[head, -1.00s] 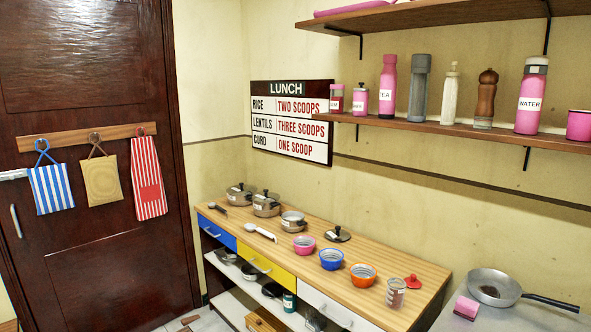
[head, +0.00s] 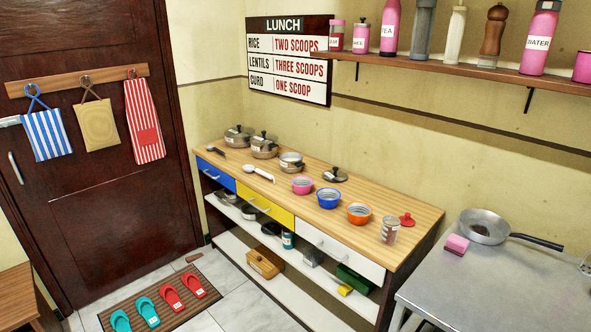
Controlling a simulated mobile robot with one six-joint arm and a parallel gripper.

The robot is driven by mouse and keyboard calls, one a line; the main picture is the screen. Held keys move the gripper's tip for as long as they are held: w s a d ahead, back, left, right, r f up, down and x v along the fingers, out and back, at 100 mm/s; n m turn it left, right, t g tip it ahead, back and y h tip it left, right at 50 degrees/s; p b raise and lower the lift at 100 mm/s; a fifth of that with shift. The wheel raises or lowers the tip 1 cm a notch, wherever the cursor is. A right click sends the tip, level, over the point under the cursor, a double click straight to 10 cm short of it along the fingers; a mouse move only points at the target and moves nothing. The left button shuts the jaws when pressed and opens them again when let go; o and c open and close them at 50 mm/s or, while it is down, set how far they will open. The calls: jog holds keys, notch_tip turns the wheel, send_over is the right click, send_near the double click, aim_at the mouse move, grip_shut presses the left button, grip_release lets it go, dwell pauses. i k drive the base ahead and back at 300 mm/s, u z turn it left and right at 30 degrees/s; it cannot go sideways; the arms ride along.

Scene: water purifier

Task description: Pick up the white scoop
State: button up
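The white scoop (head: 260,173) lies on the wooden counter top (head: 425,217), toward its left part, in front of the pots and left of the pink bowl. Its round end points left and its handle runs to the right near the front edge. A dark ladle or spoon (head: 215,151) lies farther left on the same counter. My gripper is not in view.
Lidded pots (head: 238,137), an open pot (head: 291,162), a pink bowl (head: 301,185), a blue bowl (head: 328,198) and an orange bowl (head: 359,213) stand on the counter. A metal table (head: 490,290) with a pan is at right. Slippers (head: 170,299) lie on a floor mat.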

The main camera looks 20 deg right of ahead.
aim_at(249, 169)
jog(key=u, duration=0.5)
jog(key=i, duration=1.1)
jog(key=u, duration=0.6)
jog(key=i, duration=1.15)
jog(key=z, duration=0.05)
